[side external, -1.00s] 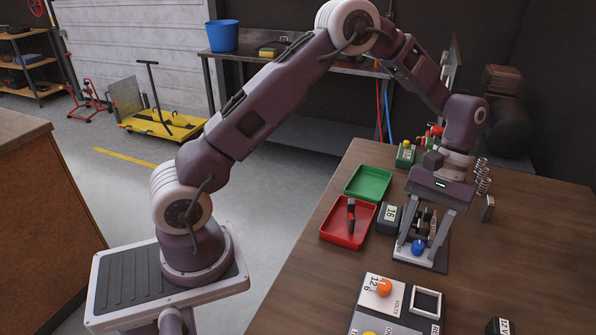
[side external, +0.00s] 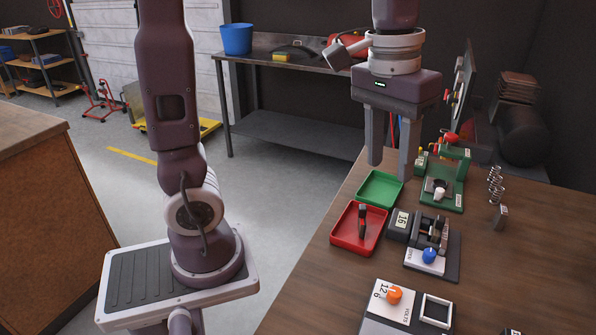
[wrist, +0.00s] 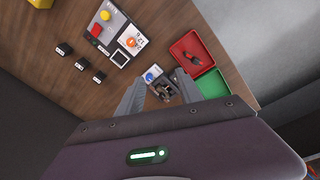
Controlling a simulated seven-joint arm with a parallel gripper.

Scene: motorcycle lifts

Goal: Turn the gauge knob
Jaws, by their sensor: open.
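My gripper (side external: 391,168) is open and empty, pointing down, raised above the far end of the bench. A blue knob (side external: 429,255) sits on a white plate at the front of a dark device with a grey block marked 16 (side external: 399,224). An orange knob (side external: 394,294) is on a white dial plate marked 12 and 6, nearer the camera. A white knob (side external: 439,193) is on a green device (side external: 455,165). I cannot tell which is the gauge knob. In the wrist view, the blue knob (wrist: 149,77) shows between the fingers and the orange knob (wrist: 131,43) farther off.
A red tray (side external: 344,238) holding a dark-and-red item and a green tray (side external: 378,188) lie along the bench's left edge. A spring (side external: 495,184) and a small grey block (side external: 499,217) stand at the right.

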